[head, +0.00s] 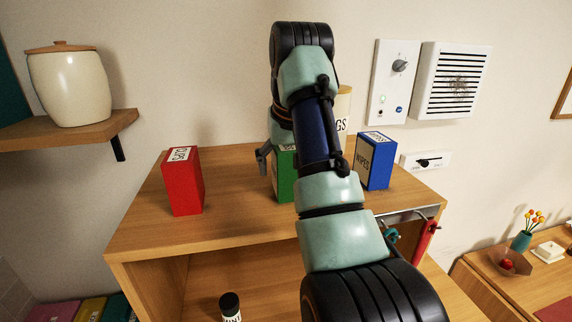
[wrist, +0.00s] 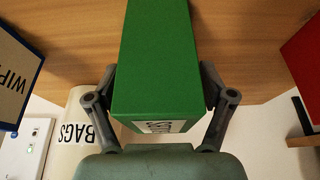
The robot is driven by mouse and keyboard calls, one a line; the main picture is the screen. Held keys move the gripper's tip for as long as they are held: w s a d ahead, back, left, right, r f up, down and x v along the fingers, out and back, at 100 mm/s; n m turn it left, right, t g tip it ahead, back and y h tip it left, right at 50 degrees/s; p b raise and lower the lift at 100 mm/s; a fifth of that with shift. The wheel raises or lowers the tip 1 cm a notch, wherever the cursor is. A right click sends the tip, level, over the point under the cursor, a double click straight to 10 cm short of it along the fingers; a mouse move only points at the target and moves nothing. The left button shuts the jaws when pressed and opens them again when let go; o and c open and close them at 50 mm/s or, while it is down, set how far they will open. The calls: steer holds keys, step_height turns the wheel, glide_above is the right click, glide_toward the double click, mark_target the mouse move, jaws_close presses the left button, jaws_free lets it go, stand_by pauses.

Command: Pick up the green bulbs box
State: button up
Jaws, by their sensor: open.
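The green box (head: 284,178) stands on top of the wooden cabinet, mostly hidden behind my arm in the head view. In the wrist view the green box (wrist: 158,70) fills the middle, with part of a white label at its lower edge that I cannot fully read. My gripper (wrist: 159,82) is open, with one grey finger on each side of the box. The fingers look very near its sides; I cannot tell whether they touch. In the head view one finger shows just left of the box.
A red box (head: 183,181) stands to the left and a blue "WIPES" box (head: 374,161) to the right. A cream "BAGS" container (head: 343,103) is behind; it also shows in the wrist view (wrist: 82,140). The wall behind carries switch panels (head: 394,82).

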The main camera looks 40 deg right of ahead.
steer(key=c, duration=1.3)
step_height(320, 180, up, 10)
steer(key=p, duration=0.5)
steer(key=shift+p, duration=0.3)
